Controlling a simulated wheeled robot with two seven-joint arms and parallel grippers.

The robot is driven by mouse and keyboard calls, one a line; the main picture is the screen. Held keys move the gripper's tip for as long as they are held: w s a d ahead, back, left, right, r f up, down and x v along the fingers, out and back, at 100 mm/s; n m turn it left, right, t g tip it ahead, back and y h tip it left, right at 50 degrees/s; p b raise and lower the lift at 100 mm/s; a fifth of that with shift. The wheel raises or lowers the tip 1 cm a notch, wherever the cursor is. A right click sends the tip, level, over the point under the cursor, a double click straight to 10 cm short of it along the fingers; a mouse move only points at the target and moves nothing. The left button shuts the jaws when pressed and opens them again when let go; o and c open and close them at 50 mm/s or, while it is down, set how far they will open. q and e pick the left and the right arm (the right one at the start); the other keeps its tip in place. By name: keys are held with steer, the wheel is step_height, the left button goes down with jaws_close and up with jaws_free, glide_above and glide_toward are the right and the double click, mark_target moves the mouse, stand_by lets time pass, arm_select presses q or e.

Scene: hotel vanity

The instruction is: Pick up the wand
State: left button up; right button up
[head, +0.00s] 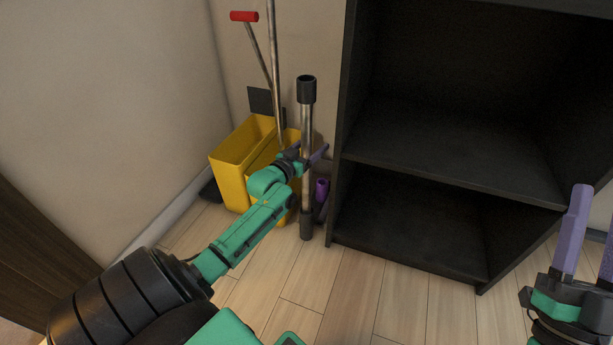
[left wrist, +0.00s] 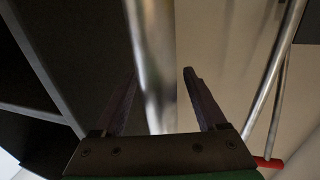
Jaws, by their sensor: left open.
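The wand (head: 306,125) is a shiny metal tube with a black collar at its top and a dark lower end. It stands upright beside the yellow bucket and the dark shelf. My left gripper (head: 307,155) is open at the tube's middle, with one purple finger on each side. In the left wrist view the tube (left wrist: 154,60) runs between the spread fingers of the gripper (left wrist: 163,85), with a gap visible on the right. Contact cannot be told. My right gripper (head: 588,235) is open and empty at the lower right.
A yellow mop bucket (head: 229,170) with a red-ended handle (head: 244,16) and another pole stands left of the wand. A dark open shelf unit (head: 450,170) stands close on the right. A purple item (head: 321,188) is behind the wand. Wood floor (head: 370,290) in front is clear.

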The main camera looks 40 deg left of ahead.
arm_select(q)
jaws_close()
stand_by(1.4)
